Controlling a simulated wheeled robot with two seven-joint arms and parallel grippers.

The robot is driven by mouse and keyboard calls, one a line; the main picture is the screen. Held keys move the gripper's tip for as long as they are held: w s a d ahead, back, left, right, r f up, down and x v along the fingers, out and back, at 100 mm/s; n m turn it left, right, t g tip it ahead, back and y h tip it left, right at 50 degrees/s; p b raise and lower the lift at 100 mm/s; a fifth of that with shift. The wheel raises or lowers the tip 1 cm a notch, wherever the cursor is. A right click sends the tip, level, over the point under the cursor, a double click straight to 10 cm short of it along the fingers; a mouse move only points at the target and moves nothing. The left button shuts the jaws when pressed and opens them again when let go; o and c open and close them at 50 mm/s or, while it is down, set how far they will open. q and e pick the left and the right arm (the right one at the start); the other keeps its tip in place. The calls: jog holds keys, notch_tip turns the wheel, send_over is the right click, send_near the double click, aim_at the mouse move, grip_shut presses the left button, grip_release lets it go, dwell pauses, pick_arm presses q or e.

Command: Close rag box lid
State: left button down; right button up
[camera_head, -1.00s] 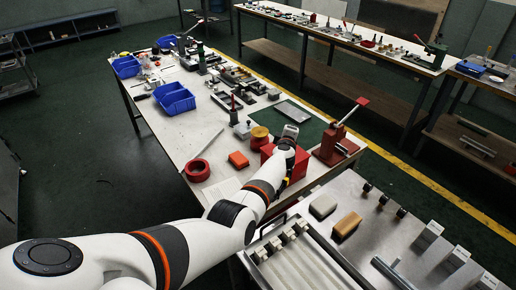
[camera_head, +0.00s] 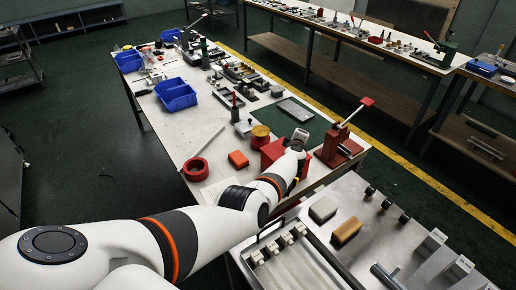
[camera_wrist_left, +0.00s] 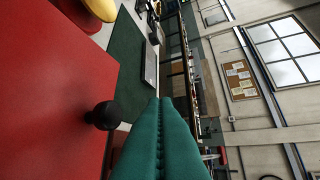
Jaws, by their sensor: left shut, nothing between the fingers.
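The red rag box (camera_head: 271,153) stands on the near end of the long workbench. My left gripper (camera_head: 299,138) is at its right side in the head view, and my wrist hides part of the box. In the left wrist view a broad red face of the box (camera_wrist_left: 50,85) fills the left, with a black knob (camera_wrist_left: 104,115) at its edge. The green fingers of my left gripper (camera_wrist_left: 167,104) are shut together and empty beside the knob. I cannot tell whether they touch the box, nor how the lid stands. My right gripper is not in view.
A red lever press (camera_head: 338,147) stands close right of my wrist. A yellow round item (camera_head: 260,135), an orange block (camera_head: 238,159) and a red ring (camera_head: 196,169) lie left of the box. A metal tray (camera_head: 296,110) lies behind. A steel table (camera_head: 385,235) is in front.

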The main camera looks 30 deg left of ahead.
pick_arm(q)
jog(key=shift+w+d+f+b, duration=0.2)
jog(key=shift+w+f+b, duration=0.2)
jog(key=shift+f, duration=0.35)
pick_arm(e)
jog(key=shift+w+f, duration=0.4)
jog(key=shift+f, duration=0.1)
pick_arm(q)
jog(key=p+v, duration=0.3)
jog(key=p, duration=0.2)
jog(key=p+v, duration=0.2)
jog(key=p, duration=0.1)
jog(key=shift+s+d+r, duration=0.1)
jog(key=shift+s+r, duration=0.15)
jog(key=shift+r, duration=0.15)
jog(key=p+v, duration=0.5)
jog(key=v, duration=0.1)
jog(key=shift+s+f, duration=0.25)
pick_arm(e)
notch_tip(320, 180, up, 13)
